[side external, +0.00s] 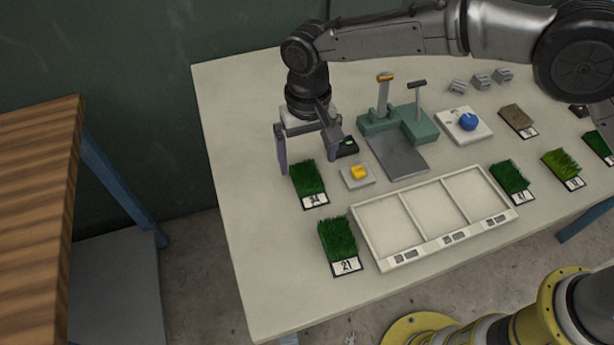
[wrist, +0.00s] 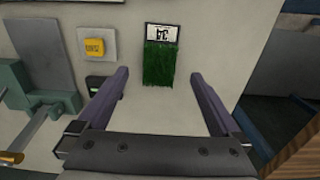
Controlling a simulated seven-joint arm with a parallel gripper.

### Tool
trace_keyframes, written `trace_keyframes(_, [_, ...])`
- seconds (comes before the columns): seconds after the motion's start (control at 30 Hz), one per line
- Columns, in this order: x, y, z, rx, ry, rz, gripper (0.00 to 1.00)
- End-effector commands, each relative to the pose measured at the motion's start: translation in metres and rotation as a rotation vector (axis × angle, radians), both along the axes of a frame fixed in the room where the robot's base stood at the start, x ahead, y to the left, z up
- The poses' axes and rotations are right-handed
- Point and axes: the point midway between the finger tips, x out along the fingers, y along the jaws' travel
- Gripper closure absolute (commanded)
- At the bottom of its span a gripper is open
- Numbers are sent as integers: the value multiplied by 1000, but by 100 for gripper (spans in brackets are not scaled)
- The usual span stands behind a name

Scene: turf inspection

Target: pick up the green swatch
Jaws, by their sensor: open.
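Several green turf swatches with number cards lie on the table. The one marked 34 (side external: 308,178) is nearest my gripper (side external: 308,164), and it also shows in the wrist view (wrist: 159,66) with its card at the far end. My gripper is open and empty, and its two fingers point down by this swatch. In the wrist view the swatch lies between and beyond the fingertips (wrist: 160,76), apart from both. Another green swatch, marked 21 (side external: 338,238), lies nearer the table's front edge. More green swatches (side external: 510,177) (side external: 562,163) lie at the right. Which green swatch is meant cannot be told.
A white three-part tray (side external: 376,257) stands right of swatch 21, its compartments empty. A yellow button box (side external: 358,174), a green press-like device (side external: 398,128), a blue-knobbed box (side external: 466,124) and a brown swatch (side external: 518,118) stand behind. The table's left side is clear.

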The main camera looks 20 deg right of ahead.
Motion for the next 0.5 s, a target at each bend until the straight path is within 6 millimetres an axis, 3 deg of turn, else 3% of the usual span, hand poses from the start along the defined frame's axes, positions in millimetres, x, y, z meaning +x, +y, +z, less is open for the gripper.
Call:
trace_keyframes(0.17, [-1,0,-11,-1,1,0,0])
trace_keyframes(0.5, [-6,0,-53,-1,1,0,0])
